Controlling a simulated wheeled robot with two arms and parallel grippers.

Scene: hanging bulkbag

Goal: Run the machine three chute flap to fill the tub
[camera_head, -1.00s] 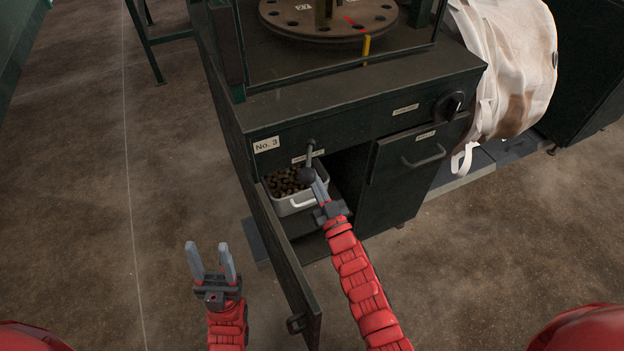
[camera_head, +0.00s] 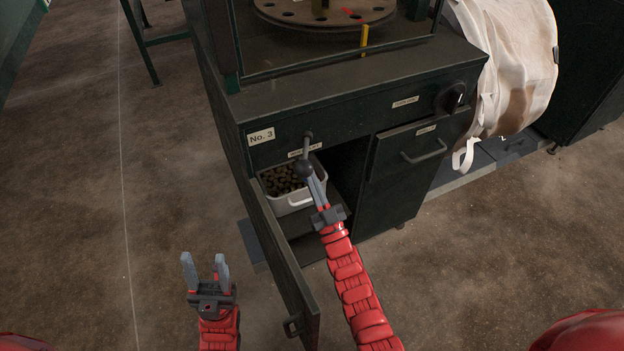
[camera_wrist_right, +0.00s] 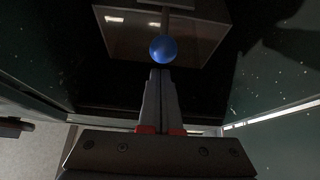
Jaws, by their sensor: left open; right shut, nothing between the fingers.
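Machine No. 3 (camera_head: 330,105) is a dark green cabinet with a "No. 3" label (camera_head: 261,137). A short lever with a dark ball knob (camera_head: 305,168) hangs from its front, above the open lower compartment. The knob looks blue in the right wrist view (camera_wrist_right: 163,48). A pale tub (camera_head: 293,203) filled with small brown pieces sits in the compartment under the lever. My right gripper (camera_head: 317,188) is shut and empty, its tips at or just short of the knob; contact is unclear. My left gripper (camera_head: 205,268) is open and empty, over the floor left of the open door.
The compartment door (camera_head: 285,270) stands open toward me, between my two arms. A closed drawer or door with a handle (camera_head: 424,152) and a black rotary knob (camera_head: 449,97) are to the right. A white bulk bag (camera_head: 505,70) hangs beyond. The floor at left is clear.

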